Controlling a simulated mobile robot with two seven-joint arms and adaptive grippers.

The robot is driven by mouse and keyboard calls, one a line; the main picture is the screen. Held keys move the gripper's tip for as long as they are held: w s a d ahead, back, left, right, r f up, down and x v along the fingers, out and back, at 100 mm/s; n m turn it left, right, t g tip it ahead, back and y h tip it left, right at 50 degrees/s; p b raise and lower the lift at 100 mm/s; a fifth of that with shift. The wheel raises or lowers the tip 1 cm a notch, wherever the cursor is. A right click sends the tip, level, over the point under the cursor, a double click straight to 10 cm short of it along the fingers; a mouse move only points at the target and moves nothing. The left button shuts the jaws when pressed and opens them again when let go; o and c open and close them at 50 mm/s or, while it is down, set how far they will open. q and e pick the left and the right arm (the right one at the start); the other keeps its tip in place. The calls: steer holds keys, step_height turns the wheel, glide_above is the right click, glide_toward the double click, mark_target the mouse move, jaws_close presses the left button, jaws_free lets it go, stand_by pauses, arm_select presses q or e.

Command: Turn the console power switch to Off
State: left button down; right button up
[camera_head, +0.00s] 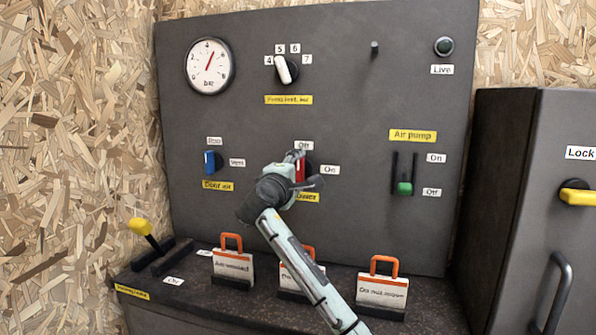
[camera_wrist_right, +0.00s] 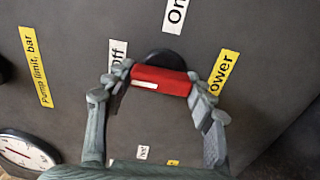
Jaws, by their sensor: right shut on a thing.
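The red power switch handle (camera_head: 300,168) sits on the grey console panel, between its Off label (camera_head: 303,146) above, its On label (camera_head: 330,170) to the right and a yellow Power label below, partly hidden. The handle stands upright, in line with Off; its white mark (camera_wrist_right: 145,85) is at the end toward the Off label (camera_wrist_right: 118,53) in the wrist view. My right gripper (camera_head: 298,172) is shut on this handle, with one finger at each end of it (camera_wrist_right: 160,80). My left gripper is not in view.
A blue-handled switch (camera_head: 210,162) is to the left, a green air pump slider (camera_head: 404,188) to the right, and a pump limit knob (camera_head: 286,69) above. Tags with orange shackles (camera_head: 381,292) stand on the ledge below. A yellow-knobbed lever (camera_head: 139,227) is at left, a cabinet (camera_head: 510,130) at right.

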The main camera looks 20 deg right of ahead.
steer(key=shift+f, duration=0.1)
stand_by(0.4)
steer(key=o, duration=1.2)
steer(key=shift+c, duration=0.2)
steer(key=v, duration=1.2)
steer(key=shift+w+d, duration=0.1)
steer(key=x, duration=1.1)
steer(key=shift+w+d, duration=0.2)
steer(key=shift+w, duration=0.1)
